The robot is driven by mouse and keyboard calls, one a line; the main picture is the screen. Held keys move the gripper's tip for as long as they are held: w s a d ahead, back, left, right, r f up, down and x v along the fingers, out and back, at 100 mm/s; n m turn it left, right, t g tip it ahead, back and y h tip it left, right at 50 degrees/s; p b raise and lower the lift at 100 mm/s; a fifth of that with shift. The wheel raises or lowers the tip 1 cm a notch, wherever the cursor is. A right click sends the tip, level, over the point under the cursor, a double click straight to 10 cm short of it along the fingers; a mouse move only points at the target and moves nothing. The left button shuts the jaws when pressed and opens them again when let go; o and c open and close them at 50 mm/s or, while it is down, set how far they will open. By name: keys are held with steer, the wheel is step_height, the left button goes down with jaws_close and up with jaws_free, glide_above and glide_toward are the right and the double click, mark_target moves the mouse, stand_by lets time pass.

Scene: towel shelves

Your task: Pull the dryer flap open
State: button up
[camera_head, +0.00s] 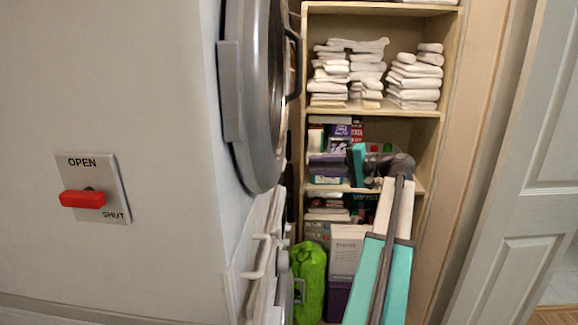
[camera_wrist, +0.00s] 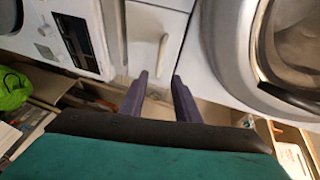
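The dryer flap (camera_head: 262,90) is a round grey door on the front of the white machine, seen nearly edge-on in the head view. Its dark bar handle (camera_head: 294,62) is on the right side of the ring. In the wrist view the flap (camera_wrist: 240,50) fills the right, with its dark handle (camera_wrist: 275,88) along the inner rim. My gripper (camera_wrist: 160,76) has its two dark fingers apart with nothing between them. In the head view my gripper (camera_head: 326,165) is right of and below the flap, not touching it.
A red lever (camera_head: 82,199) sits on a plate marked OPEN and SHUT. A shelf unit (camera_head: 375,110) with folded white towels stands behind my arm. A lower white handle (camera_head: 259,257) and a green bag (camera_head: 309,280) are below the flap. A panelled door (camera_head: 530,170) stands at right.

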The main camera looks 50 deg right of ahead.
steer(key=p+x, duration=0.2)
steer(key=x, duration=0.9)
steer(key=shift+w, duration=0.3)
steer(key=shift+a, duration=0.1)
jaws_close()
steer(key=shift+a+f, duration=0.1)
